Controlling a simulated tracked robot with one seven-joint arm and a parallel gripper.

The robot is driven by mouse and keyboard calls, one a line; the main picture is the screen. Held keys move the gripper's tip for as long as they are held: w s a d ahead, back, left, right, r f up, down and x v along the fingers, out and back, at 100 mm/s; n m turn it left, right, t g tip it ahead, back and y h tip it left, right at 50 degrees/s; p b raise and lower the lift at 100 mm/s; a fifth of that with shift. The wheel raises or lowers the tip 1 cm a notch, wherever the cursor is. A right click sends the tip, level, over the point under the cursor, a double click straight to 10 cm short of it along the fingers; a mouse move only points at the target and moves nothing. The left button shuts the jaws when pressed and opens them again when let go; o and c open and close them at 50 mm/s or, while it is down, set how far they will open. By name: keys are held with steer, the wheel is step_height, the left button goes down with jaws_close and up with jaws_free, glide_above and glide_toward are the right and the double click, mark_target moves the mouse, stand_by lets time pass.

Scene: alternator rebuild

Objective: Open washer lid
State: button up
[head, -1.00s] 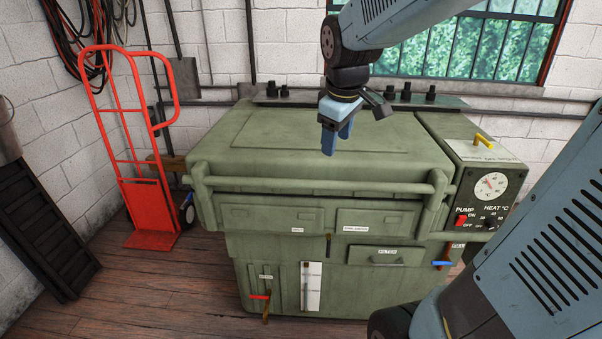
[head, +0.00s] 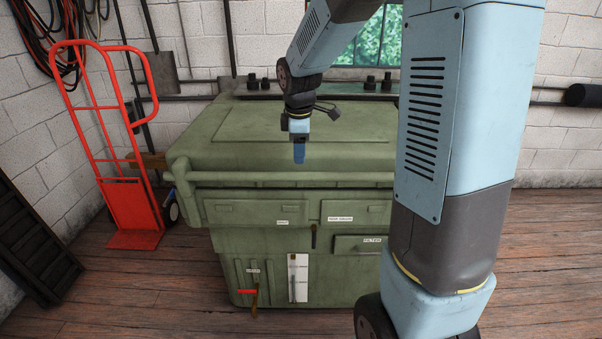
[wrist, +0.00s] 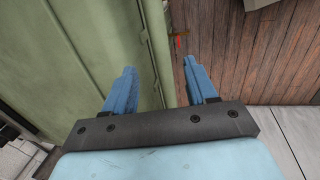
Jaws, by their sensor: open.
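The green washer (head: 225,276) stands against the back wall in the head view, with its lid (head: 250,125) shut. A long handle bar (head: 240,177) runs along the lid's front edge. My gripper (head: 299,154) is over the lid's front part, with its blue fingers pointing down just behind the bar in the picture. In the wrist view my gripper (wrist: 163,84) is open and empty, with green washer surface (wrist: 70,50) at left and between the fingers. I cannot tell its height above the bar. My arm hides the washer's right end and control panel.
A red hand truck (head: 130,205) stands left of the washer. A dark slatted panel (head: 35,245) leans at far left. The washer's front has drawers and a red-handled lever (head: 247,291). Wooden floor (head: 150,305) lies free in front.

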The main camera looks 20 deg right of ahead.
mark_target(299, 173)
steer(key=f, duration=0.3)
steer(key=w+f, duration=0.1)
steer(key=f, duration=0.5)
steer(key=shift+w+d+f, duration=0.1)
steer(key=shift+w+d, duration=0.2)
steer(key=shift+w, duration=0.05)
jaws_close()
